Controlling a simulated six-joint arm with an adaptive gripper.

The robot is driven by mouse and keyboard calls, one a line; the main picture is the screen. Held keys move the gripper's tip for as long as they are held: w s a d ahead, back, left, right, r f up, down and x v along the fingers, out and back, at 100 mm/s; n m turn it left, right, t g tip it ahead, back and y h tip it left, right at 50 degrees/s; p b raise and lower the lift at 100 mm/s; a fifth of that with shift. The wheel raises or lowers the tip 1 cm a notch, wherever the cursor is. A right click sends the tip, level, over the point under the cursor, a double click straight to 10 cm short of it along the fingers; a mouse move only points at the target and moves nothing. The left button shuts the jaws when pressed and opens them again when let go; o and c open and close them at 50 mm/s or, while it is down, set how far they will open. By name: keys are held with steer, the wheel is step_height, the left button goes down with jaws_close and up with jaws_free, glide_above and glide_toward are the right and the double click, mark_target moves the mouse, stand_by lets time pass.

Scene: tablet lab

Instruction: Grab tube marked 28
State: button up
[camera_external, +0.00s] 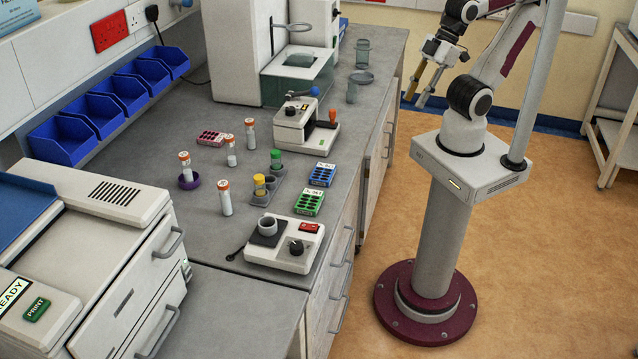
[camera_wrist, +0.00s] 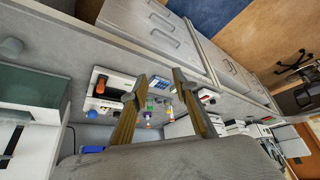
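Several white tubes with orange caps stand upright on the grey bench in the external view: one at the back (camera_external: 250,134), one in the middle (camera_external: 231,151), one at the front (camera_external: 225,198). Another tube (camera_external: 185,163) stands in a purple ring holder (camera_external: 189,182). A yellow-capped tube (camera_external: 259,186) and a green-capped tube (camera_external: 276,160) stand in a grey rack (camera_external: 267,194). No number is readable on any tube. My gripper (camera_external: 416,100) is open and empty, right of the bench and far from the tubes. Its spread fingers also show in the wrist view (camera_wrist: 160,74).
Pink (camera_external: 211,138), blue (camera_external: 322,175) and green (camera_external: 309,203) small racks lie on the bench. A white device with a knob (camera_external: 285,257) is at the front edge; another machine (camera_external: 300,138) stands behind. Blue bins (camera_external: 92,116) line the wall.

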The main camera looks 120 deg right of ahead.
mark_target(251, 134)
steer(key=w+a+r+t+y, duration=0.1)
steer(key=w+a+r+t, duration=0.1)
steer(key=w, duration=0.6)
steer(key=w+a+r+t+y, duration=0.1)
steer(key=w+a+r, duration=0.2)
steer(key=w, duration=0.5)
steer(key=w+d+m+t+h, duration=0.2)
steer(key=w+d+m+t, duration=0.15)
steer(key=w, duration=1.05)
steer(key=w+d+f+m+g+h, duration=0.1)
steer(key=w+d+f+m+h, duration=0.25)
steer(key=d, duration=0.35)
steer(key=w+d+f+m+g+h, duration=0.1)
steer(key=w+d+f+m+h, duration=0.3)
steer(key=d, duration=0.3)
steer(key=s+d+f+g+h, duration=0.2)
steer(key=d+f, duration=0.1)
steer(key=s+d+f+g+h, duration=0.1)
steer(key=d+h, duration=0.1)
steer(key=shift+d+f+m, duration=0.15)
steer(key=shift+d+m, duration=0.1)
steer(key=shift+m, duration=0.15)
steer(key=shift+x, duration=3)
